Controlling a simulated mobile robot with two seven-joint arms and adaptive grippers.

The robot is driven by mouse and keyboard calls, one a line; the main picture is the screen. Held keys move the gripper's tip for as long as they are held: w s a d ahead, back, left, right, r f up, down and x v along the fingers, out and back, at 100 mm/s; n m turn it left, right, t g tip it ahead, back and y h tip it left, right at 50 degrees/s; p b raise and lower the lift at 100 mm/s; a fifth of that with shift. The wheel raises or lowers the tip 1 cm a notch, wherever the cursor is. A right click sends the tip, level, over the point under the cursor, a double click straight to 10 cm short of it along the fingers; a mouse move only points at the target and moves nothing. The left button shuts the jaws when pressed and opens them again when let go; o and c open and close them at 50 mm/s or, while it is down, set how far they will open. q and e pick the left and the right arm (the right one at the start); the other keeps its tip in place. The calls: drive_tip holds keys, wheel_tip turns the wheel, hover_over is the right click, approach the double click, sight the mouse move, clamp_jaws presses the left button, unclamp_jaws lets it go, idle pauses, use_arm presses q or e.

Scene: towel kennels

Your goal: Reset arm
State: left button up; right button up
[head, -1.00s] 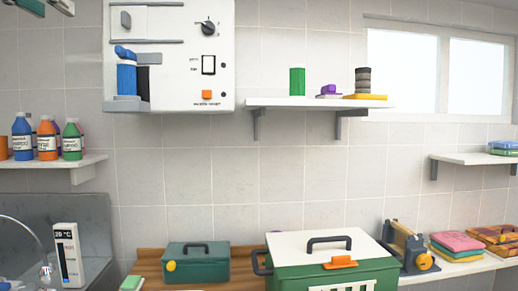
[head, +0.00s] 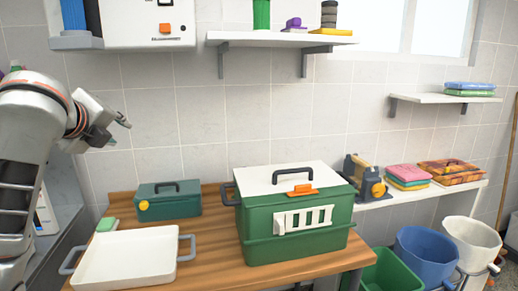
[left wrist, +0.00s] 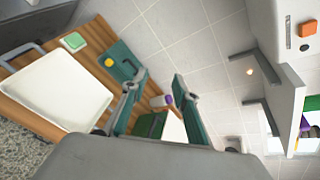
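My left gripper (head: 117,131) is raised at the left of the head view, in front of the tiled wall and above the wooden table. Nothing is in it. In the left wrist view its two fingers (left wrist: 160,78) stand apart, with a clear gap between them. My left arm reaches in from the left edge of the head view. My right gripper is in neither view.
A white tray (head: 128,262), a dark green box (head: 168,207) and a green carrier with white lid (head: 290,215) stand on the wooden table (head: 215,265). Folded towels (head: 408,177) lie to the right. Bins (head: 425,255) stand at lower right. A shelf (head: 280,40) is above.

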use_arm(q)
drive_tip(key=s+f+n+g, duration=0.1)
drive_tip(key=s+f+n, duration=0.1)
drive_tip(key=f, duration=0.9)
drive_tip(key=s+d+f+n+g, duration=0.1)
drive_tip(key=s+f+n, duration=0.2)
drive_tip(key=f, duration=0.8)
drive_tip(key=s+f+n+g, duration=0.1)
drive_tip(key=s+f+n, duration=0.2)
drive_tip(key=f, duration=0.8)
drive_tip(key=shift+d+f+n, duration=0.3)
drive_tip(key=shift+f+n, duration=0.05)
drive_tip(key=shift+n, duration=0.35)
drive_tip(key=s+a+f+n+g+y, duration=0.15)
drive_tip(key=s+f+n, duration=0.25)
drive_tip(key=s+f, duration=0.65)
drive_tip(key=s+a+f+n+g+y, duration=0.1)
drive_tip(key=s+a+f+n+g, duration=0.2)
drive_tip(key=s+f, duration=0.7)
drive_tip(key=d+f+n+t+h, duration=0.2)
drive_tip(key=d+f, duration=0.3)
drive_tip(key=d, duration=0.3)
drive_tip(key=d+f+n+t+h, duration=0.2)
drive_tip(key=d+f+t+h, duration=0.1)
drive_tip(key=d+f+h, duration=0.2)
drive_tip(key=s+d, duration=0.1)
drive_tip(key=d, duration=0.1)
drive_tip(key=shift+d, duration=0.35)
